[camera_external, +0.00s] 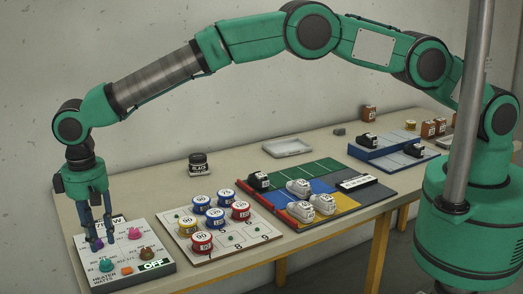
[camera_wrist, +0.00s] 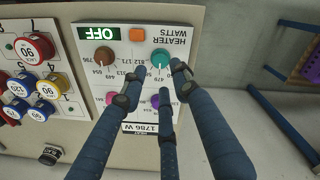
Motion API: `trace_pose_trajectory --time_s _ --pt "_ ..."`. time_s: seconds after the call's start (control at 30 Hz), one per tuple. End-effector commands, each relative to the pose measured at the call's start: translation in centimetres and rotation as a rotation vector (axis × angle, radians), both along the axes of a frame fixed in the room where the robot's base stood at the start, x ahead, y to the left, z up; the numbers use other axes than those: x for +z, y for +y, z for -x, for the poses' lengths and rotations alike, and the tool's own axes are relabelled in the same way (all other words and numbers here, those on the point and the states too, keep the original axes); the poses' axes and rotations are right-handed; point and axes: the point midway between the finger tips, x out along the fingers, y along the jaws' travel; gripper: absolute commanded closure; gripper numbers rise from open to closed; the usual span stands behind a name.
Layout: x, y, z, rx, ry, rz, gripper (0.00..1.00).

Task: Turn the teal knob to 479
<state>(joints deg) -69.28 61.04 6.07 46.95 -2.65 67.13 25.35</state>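The teal knob (camera_external: 106,265) sits at the front left of a light control panel (camera_external: 160,268). In the wrist view the teal knob (camera_wrist: 160,56) shows a white pointer mark; the small numbers around it are partly hidden by my fingers and hard to read. My gripper (camera_external: 97,237) points down over the back left part of the panel. In the wrist view its fingers (camera_wrist: 160,71) are spread, two tips appearing either side of the teal knob's lower edge. Nothing is held. I cannot tell whether the fingers touch the knob.
The panel also has a brown knob (camera_wrist: 104,56), a purple knob (camera_wrist: 155,101), a pink knob (camera_external: 107,233), an orange button (camera_wrist: 137,35), an OFF sign (camera_wrist: 102,33) and a 1786 W display (camera_wrist: 141,128). A board (camera_external: 235,250) with numbered spools stands right of it.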

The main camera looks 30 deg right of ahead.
Motion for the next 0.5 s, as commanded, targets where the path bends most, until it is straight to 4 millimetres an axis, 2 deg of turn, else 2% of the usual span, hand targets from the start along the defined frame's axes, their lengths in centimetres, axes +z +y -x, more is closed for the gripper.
trace_pose_trajectory --time_s 0.2,0.5 --pt "3.4 0.1 0.1 0.000 0.000 0.000 0.70" --pt "5.6 0.2 0.2 0.000 0.001 0.002 0.70"
